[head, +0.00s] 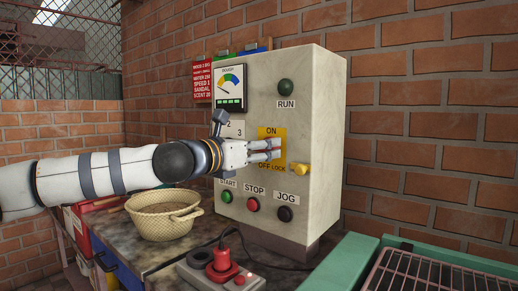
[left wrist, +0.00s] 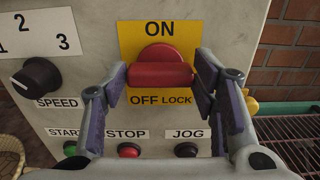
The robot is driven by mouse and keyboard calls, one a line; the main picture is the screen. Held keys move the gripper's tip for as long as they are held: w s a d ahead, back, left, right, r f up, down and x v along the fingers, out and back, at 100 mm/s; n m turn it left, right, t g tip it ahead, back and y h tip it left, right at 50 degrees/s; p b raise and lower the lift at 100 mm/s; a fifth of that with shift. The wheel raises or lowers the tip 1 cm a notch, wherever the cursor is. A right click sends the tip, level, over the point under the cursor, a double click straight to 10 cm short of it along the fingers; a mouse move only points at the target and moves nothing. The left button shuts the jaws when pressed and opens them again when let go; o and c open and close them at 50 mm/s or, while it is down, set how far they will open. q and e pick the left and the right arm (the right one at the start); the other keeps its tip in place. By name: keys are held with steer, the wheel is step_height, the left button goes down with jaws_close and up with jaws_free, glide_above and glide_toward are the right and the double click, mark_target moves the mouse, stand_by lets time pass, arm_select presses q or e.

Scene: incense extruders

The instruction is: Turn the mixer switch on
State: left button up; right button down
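The mixer switch is a red rotary handle (left wrist: 160,72) on a yellow plate (left wrist: 130,38) marked ON above and OFF LOCK below. In the left wrist view its bar lies about level across the plate. The plate also shows in the head view (head: 268,132), where my gripper hides most of the handle. My left gripper (head: 278,149) reaches in from the left in front of the plate. Its fingers (left wrist: 161,70) are apart, one on each side of the handle; whether they touch it is unclear. My right gripper does not show.
The pale control box (head: 318,150) carries a speed knob (left wrist: 37,77), START, STOP and JOG buttons, a gauge (head: 230,85) and a yellow lock piece (head: 300,168). Below are a woven basket (head: 158,218) and a red-button pendant (head: 222,268). A green-framed rack (head: 345,262) stands at right.

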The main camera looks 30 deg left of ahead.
arm_select(q)
steer(key=shift+c, duration=0.6)
steer(key=shift+m, duration=0.3)
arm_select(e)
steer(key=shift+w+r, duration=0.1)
arm_select(q)
steer(key=shift+d+f+m+p, duration=0.15)
steer(key=shift+m+p, duration=1.05)
steer(key=shift+m, duration=3.15)
steer(key=shift+d+f+m+p, duration=0.1)
steer(key=shift+m+p, duration=1.1)
steer(key=shift+m, duration=3.15)
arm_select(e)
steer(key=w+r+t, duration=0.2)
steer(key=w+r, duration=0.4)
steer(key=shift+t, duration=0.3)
arm_select(q)
steer(key=o, duration=1.2)
steer(key=shift+c, duration=0.2)
